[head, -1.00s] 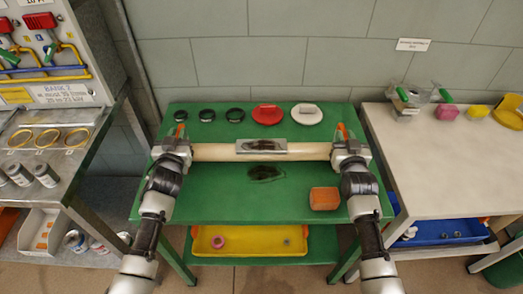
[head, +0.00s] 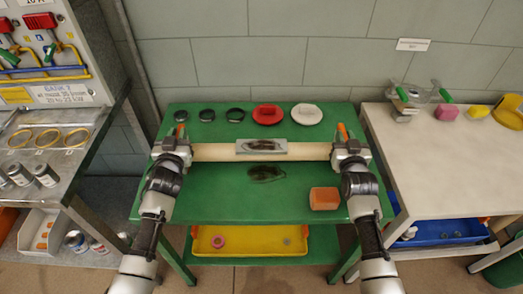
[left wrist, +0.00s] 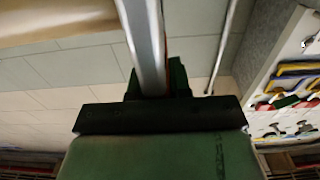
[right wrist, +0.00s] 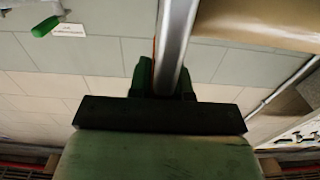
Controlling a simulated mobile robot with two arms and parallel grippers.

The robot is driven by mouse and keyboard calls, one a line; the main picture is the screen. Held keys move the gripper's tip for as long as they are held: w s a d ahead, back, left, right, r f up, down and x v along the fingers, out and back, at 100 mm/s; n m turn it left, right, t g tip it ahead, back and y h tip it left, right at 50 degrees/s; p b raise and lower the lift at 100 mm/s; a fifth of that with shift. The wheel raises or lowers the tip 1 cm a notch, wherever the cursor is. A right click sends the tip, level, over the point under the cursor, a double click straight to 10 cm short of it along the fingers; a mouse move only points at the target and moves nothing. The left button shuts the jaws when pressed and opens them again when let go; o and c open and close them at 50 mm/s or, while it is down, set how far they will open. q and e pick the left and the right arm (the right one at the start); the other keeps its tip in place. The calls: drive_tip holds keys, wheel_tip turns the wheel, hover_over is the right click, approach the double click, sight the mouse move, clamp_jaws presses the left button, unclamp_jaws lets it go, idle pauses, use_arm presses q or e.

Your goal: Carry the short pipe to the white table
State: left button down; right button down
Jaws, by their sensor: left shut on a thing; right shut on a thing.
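The short pipe (head: 215,152), a cream tube, lies level from left to right across the back half of the green table, as seen in the head view. My left gripper (head: 174,146) is shut on its left end and my right gripper (head: 348,148) on its right end. I cannot tell whether the pipe touches the table. It also shows at the top of the left wrist view (left wrist: 50,22) and the right wrist view (right wrist: 265,22). The white table (head: 440,165) stands to the right of the green table, with its front and middle bare.
The green table (head: 220,190) holds a grey plate (head: 262,146) overlapping the pipe's middle in view, black rings, a red disc (head: 268,114), a white disc (head: 306,114) and an orange block (head: 324,198). Items line the white table's back, including a pink block (head: 447,112).

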idle(0.3)
